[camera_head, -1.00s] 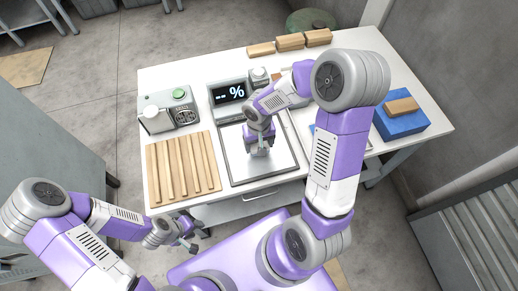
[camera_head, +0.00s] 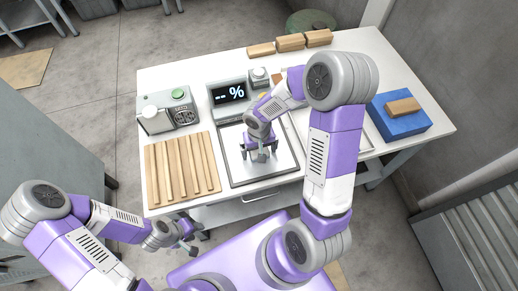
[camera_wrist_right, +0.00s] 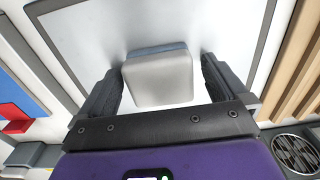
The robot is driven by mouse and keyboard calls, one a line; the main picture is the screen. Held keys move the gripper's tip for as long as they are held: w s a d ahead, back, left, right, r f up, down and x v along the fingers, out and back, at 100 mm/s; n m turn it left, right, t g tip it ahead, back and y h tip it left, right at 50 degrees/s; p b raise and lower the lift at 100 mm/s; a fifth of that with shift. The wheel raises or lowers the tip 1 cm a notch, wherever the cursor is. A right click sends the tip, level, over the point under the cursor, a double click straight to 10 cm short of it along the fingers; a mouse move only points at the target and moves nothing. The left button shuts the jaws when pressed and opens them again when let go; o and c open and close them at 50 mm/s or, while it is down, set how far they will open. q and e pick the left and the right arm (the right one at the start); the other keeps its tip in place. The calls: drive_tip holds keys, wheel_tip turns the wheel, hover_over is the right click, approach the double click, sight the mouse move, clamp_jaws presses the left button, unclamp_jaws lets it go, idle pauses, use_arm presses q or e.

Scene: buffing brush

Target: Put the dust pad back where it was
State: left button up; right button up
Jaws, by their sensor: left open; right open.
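A pale grey block with a blue-grey edge, which looks like the dust pad (camera_wrist_right: 158,80), lies on the framed metal plate (camera_wrist_right: 90,35) in the right wrist view. My right gripper (camera_wrist_right: 162,85) is open, with one finger on each side of the pad and small gaps. In the head view my right gripper (camera_head: 259,157) is low over the same plate (camera_head: 240,176), and the pad is mostly hidden there. My left gripper (camera_head: 190,243) is open and empty, off the table's front left edge.
A slatted wooden rack (camera_head: 182,168) lies left of the plate. Behind are a display reading "-- %" (camera_head: 228,94) and a grey device with a green button (camera_head: 168,110). A blue block (camera_head: 402,122) carries a wooden piece (camera_head: 403,106) at right. Wooden blocks (camera_head: 290,42) line the back.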

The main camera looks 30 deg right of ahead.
drive_tip(key=shift+r+p, duration=0.35)
drive_tip(key=shift+r, duration=0.05)
wheel_tip(320, 180, up, 12)
drive_tip(key=p, duration=0.2)
drive_tip(key=shift+f+p, duration=0.25)
drive_tip(key=shift+p, duration=0.05)
